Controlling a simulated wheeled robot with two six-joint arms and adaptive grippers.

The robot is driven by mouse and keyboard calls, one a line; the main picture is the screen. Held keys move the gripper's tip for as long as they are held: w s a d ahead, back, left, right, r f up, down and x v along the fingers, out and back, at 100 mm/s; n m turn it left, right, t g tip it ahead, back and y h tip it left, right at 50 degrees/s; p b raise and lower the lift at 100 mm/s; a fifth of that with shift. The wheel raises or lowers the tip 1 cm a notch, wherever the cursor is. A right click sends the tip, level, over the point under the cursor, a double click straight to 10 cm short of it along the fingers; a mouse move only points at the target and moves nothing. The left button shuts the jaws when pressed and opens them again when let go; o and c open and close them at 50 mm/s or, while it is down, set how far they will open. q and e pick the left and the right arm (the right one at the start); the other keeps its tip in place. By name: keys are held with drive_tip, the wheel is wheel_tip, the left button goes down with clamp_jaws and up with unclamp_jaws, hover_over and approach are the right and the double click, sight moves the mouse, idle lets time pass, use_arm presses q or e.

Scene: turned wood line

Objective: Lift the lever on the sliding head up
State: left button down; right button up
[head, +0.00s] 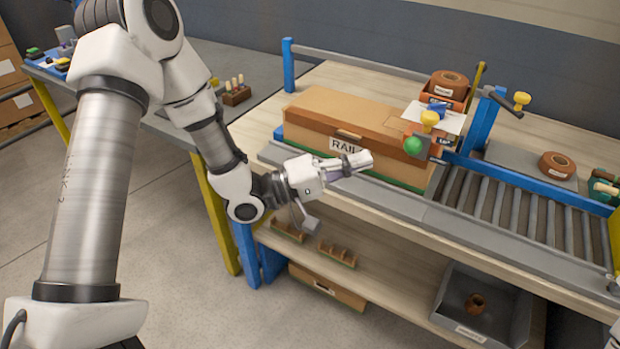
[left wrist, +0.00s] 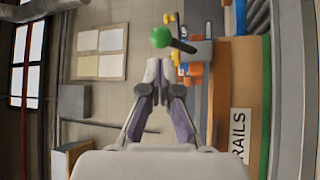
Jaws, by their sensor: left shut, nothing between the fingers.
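The lever ends in a green ball knob (head: 413,146) on the front of the sliding head (head: 439,150), at the right end of a long cardboard box (head: 350,122). In the left wrist view the green knob (left wrist: 160,37) is just beyond the fingertips, with its short dark arm (left wrist: 183,46) running right to the grey head (left wrist: 201,50). My left gripper (head: 369,158) is shut and empty in front of the box, left of the knob. It also shows shut in the left wrist view (left wrist: 159,66), apart from the knob. My right gripper is not in view.
The box, labelled RAILS, stands on a wooden bench right beside my left gripper. A roller conveyor (head: 520,210) lies to the right. A yellow knob (head: 429,118) sits above the green one. A grey bin (head: 484,306) is on the lower shelf.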

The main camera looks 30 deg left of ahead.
use_arm(q)
drive_tip(key=v, duration=0.8)
drive_tip(key=s+d+f+g+y, duration=0.2)
drive_tip(key=s+d+f+g, duration=0.1)
drive_tip(key=f, duration=0.6)
drive_tip(key=s+d+f+g+y, duration=0.3)
drive_tip(key=f, duration=0.7)
drive_tip(key=s+d+f+g+y, duration=0.2)
drive_tip(key=s+f+g, duration=0.1)
drive_tip(key=f, duration=0.6)
drive_tip(key=s+a+f+m+g+y, duration=0.5)
drive_tip(key=s+a+f+y, duration=0.3)
drive_tip(key=s, duration=0.4)
drive_tip(key=shift+a+f+m, duration=0.3)
drive_tip(key=shift+a+f, duration=0.05)
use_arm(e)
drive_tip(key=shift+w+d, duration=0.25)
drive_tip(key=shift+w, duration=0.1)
